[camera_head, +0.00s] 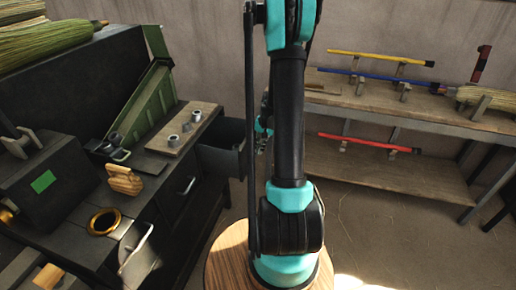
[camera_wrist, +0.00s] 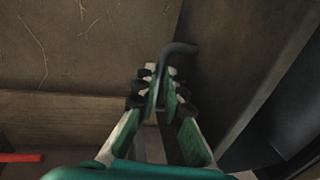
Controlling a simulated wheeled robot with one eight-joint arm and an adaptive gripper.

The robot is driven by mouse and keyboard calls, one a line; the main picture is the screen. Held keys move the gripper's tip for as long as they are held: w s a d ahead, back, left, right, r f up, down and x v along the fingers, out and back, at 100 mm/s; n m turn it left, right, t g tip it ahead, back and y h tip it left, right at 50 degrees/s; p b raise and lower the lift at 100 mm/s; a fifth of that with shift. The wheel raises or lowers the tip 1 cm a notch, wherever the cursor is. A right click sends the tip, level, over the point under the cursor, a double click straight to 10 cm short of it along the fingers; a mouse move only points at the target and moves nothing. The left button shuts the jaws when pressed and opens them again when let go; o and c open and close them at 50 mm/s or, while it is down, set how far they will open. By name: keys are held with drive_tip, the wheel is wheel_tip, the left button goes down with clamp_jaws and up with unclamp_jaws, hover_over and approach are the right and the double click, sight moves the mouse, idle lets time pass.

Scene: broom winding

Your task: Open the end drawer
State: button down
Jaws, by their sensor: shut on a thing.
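The end drawer (camera_head: 220,162) is a dark box at the far end of the dark workbench. It stands partly pulled out, with its open top showing. Its front is mostly hidden behind my arm in the head view. In the wrist view, my gripper (camera_wrist: 160,88) is shut on the drawer's dark bent handle (camera_wrist: 180,48), with the bar between the fingers. The dark drawer front (camera_wrist: 225,60) lies just right of the fingers. Only a small teal part of my gripper (camera_head: 263,128) shows beside my arm in the head view.
The workbench (camera_head: 150,195) at left holds a green trough (camera_head: 148,100), a wooden board with metal rings (camera_head: 185,128) and a brass ring (camera_head: 104,221). A wooden shelf rack (camera_head: 380,110) with coloured handles stands at right. Bare floor (camera_head: 385,230) lies between them.

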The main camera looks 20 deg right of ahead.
drive_tip(key=c, duration=1.6)
unclamp_jaws()
wheel_tip(320, 180, up, 12)
drive_tip(key=s+d, duration=0.1)
drive_tip(key=shift+s+d+f, duration=0.15)
drive_tip(key=shift+d, duration=0.25)
drive_tip(key=s+a+n+t, duration=0.1)
drive_tip(key=s+a+n, duration=0.1)
drive_tip(key=s+a, duration=0.2)
drive_tip(key=s+a+n+t+h, duration=0.1)
drive_tip(key=s+a, duration=0.4)
drive_tip(key=s, duration=0.6)
drive_tip(key=s+a+n+t, duration=0.1)
drive_tip(key=s+a+n, duration=0.3)
drive_tip(key=s, duration=0.3)
drive_tip(key=shift+s+a+f+h, duration=0.25)
drive_tip(key=shift+a+f+h, duration=0.05)
drive_tip(key=shift+f+h, duration=0.15)
